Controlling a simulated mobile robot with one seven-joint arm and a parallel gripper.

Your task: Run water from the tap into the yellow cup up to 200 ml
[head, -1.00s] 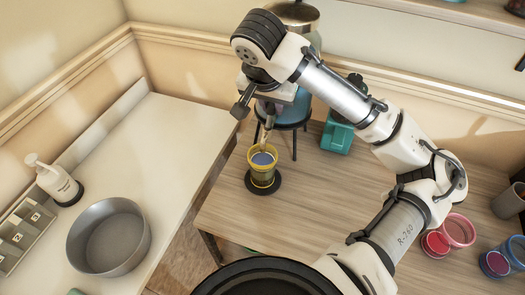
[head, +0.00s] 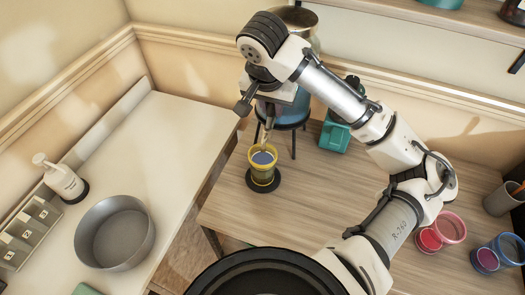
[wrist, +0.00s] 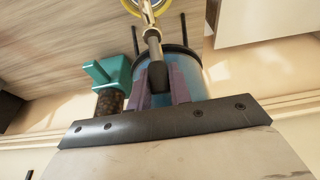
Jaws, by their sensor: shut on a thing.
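The yellow cup (head: 263,172) stands upright on a round black coaster (head: 275,185) on the wooden table, under the tap (head: 267,128) of a dispenser (head: 311,103) holding blue-looking liquid. Bluish liquid shows inside the cup; its level against any mark cannot be read. In the wrist view, the tap's metal spout (wrist: 152,42) points toward the cup's rim (wrist: 143,5), cut off at the top edge. My gripper (wrist: 162,85) is shut on the dark tap handle (wrist: 159,78), between its two purplish fingers. I cannot tell whether water is running. In the head view my arm partly hides the dispenser.
A teal device (head: 335,135) stands right of the dispenser. Pink (head: 449,228) and blue (head: 510,249) cups are at the right. A grey round pan (head: 114,233) and a pump bottle (head: 62,180) stand on the white counter at left. The table around the coaster's front is clear.

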